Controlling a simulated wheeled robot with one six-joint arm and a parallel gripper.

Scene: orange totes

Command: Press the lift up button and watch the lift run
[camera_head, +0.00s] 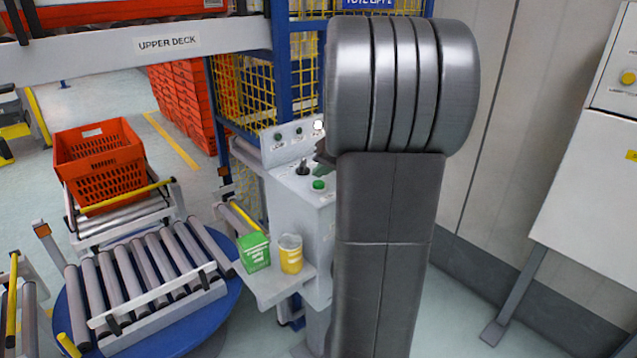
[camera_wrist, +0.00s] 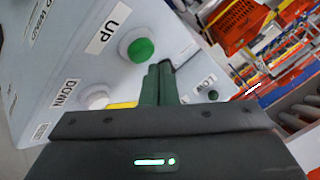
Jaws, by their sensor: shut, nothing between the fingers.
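The green UP button (camera_wrist: 140,50) sits on the pale control panel beside a label reading UP (camera_wrist: 110,28). A green button also shows on the console in the head view (camera_head: 319,184). My gripper (camera_wrist: 159,68) is shut and empty, its dark green fingertips close to the lower edge of the UP button; I cannot tell whether they touch it. A white button (camera_wrist: 95,98) lies by the DOWN label (camera_wrist: 66,93). In the head view my arm hides most of the gripper. The lift's blue frame with yellow mesh (camera_head: 305,75) stands behind the console, partly hidden.
An orange tote (camera_head: 100,165) rests on rollers at the left, beyond a blue turntable (camera_head: 225,308). A green box (camera_head: 254,253) and a yellow cup (camera_head: 291,255) stand on the console's side shelf. A white cabinet (camera_head: 590,190) stands at the right.

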